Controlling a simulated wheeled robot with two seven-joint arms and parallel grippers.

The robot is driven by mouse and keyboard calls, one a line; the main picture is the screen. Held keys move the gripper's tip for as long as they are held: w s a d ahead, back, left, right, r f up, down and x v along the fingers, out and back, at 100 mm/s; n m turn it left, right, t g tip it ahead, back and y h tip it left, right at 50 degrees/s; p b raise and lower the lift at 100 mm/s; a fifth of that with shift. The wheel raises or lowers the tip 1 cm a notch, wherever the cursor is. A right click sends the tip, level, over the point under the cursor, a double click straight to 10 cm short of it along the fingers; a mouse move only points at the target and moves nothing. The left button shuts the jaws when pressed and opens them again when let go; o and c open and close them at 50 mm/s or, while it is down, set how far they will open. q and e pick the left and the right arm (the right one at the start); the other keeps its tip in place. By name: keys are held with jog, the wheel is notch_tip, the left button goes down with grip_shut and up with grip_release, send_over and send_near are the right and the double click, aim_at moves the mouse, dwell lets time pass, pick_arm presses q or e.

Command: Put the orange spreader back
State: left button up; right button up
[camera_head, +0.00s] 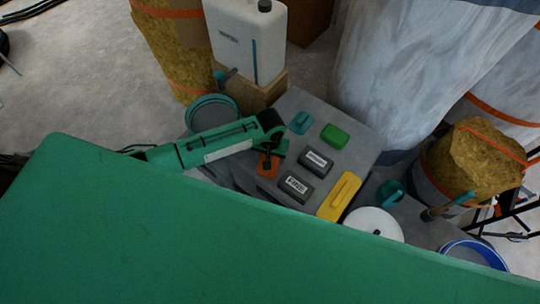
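The orange spreader (268,166) is a small flat piece at the left part of a grey work surface (290,107). My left arm comes in from the left, and my dark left gripper (269,153) is right over the spreader, covering part of it. Whether the fingers touch it, or are open or shut, is too small and dark to tell. My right gripper is not in view.
Green (335,136) and teal (300,123) pieces, two dark labelled blocks (317,162) (295,186) and a yellow float (339,196) share the surface. A large green panel-like surface (180,240) fills the foreground. Buckets (475,251) and a white jerrycan (247,40) stand around.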

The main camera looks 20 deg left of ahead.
pick_arm(q)
jog(key=shift+f, duration=0.15)
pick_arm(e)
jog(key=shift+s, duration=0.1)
pick_arm(q)
jog(key=o, duration=0.9)
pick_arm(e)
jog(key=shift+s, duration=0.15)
pick_arm(q)
notch_tip(320, 180, up, 12)
jog(key=shift+r+p, duration=0.1)
jog(key=shift+p, duration=0.3)
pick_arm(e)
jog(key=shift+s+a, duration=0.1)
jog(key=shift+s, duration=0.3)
